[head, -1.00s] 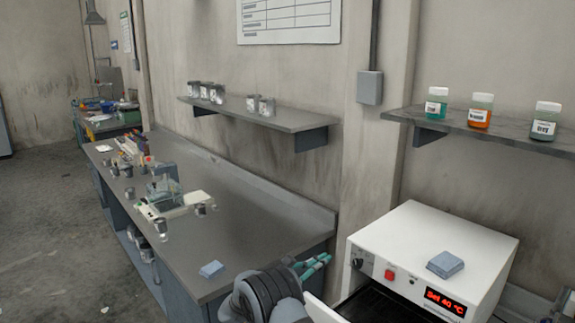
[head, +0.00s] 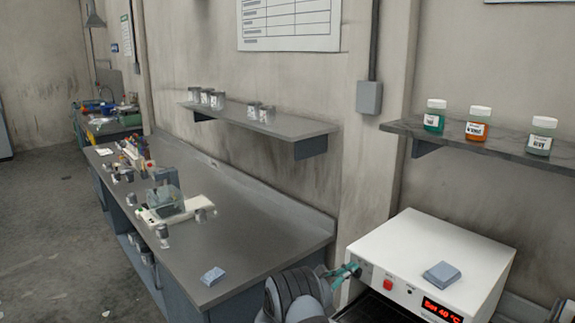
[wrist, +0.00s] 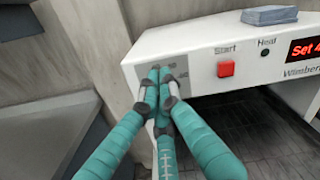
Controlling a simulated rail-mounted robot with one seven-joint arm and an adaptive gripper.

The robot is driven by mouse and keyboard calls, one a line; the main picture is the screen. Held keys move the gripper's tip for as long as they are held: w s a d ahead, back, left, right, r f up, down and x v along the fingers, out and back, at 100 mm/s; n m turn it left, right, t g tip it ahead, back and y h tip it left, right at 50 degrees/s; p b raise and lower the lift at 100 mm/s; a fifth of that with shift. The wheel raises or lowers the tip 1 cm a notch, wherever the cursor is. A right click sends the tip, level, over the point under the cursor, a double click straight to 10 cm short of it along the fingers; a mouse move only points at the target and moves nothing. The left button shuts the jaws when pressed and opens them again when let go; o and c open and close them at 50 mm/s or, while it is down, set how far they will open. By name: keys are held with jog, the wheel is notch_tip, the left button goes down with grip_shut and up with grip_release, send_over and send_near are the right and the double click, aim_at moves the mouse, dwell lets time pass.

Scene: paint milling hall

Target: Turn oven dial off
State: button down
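The white oven (head: 440,250) stands at the right with a red start button (head: 388,284) and a lit red display (head: 441,310) reading "Set 40 °C". The oven front also shows in the wrist view (wrist: 210,50). My gripper (head: 350,271) has teal fingers, drawn together with their tips at the left end of the oven's front panel, where the dial sits. In the wrist view the fingertips (wrist: 160,75) meet over the printed dial scale and hide the dial. I cannot tell whether the dial is between them or how it is turned.
A blue-grey block (head: 441,273) lies on the oven top. The wall shelf (head: 500,145) above holds three labelled jars. The grey workbench (head: 250,235) at left carries small cans, an instrument and another block (head: 213,276). The oven's dark interior (wrist: 230,130) is open below the panel.

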jog(key=shift+w+d+r, duration=0.2)
jog(key=shift+w+d, duration=0.05)
jog(key=shift+d+r, duration=0.1)
dwell(0.3)
